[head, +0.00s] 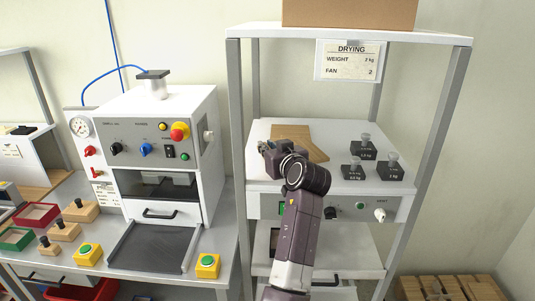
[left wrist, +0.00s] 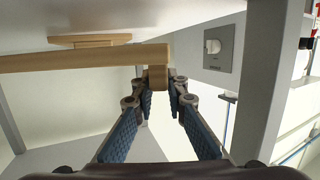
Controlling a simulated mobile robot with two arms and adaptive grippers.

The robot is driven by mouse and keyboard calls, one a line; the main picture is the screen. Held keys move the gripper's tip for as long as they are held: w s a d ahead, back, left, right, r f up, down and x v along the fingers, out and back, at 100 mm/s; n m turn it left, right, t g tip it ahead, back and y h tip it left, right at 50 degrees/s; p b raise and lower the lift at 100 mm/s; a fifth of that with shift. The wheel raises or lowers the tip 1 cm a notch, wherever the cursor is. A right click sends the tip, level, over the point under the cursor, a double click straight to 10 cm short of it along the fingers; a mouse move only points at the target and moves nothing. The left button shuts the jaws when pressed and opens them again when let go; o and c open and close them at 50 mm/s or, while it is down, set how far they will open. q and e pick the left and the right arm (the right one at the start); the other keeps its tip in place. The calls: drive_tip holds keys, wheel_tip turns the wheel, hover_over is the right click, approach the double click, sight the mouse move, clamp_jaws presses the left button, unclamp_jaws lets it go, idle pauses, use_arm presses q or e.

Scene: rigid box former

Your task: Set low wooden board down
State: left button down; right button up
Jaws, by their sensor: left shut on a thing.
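The low wooden board (head: 304,138) is a flat tan piece over the white top of the drying unit (head: 262,130) in the head view. My left gripper (head: 266,147) is at its left front edge. In the left wrist view a wooden bar (left wrist: 85,58) crosses beyond the fingers, and a wooden end (left wrist: 158,78) sits between the fingertips of my left gripper (left wrist: 160,88), which is shut on the board. I cannot tell whether the board touches the white top. My right gripper is not in view.
Several black weights (head: 352,170) with knobs stand to the right on the same top. Grey frame posts (head: 241,130) and an upper shelf (head: 270,30) with a cardboard box (head: 350,13) enclose this space. A white press machine (head: 165,140) stands to the left.

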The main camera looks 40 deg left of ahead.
use_arm(q)
wheel_tip(320, 180, down, 3)
drive_tip(key=shift+w+r+p, duration=0.1)
drive_tip(key=shift+r+p, duration=0.1)
drive_tip(key=shift+p, duration=0.15)
drive_tip(key=shift+a+f, duration=0.1)
drive_tip(key=shift+f, duration=0.35)
drive_tip(key=c, duration=1.9)
unclamp_jaws()
drive_tip(key=shift+c, duration=0.2)
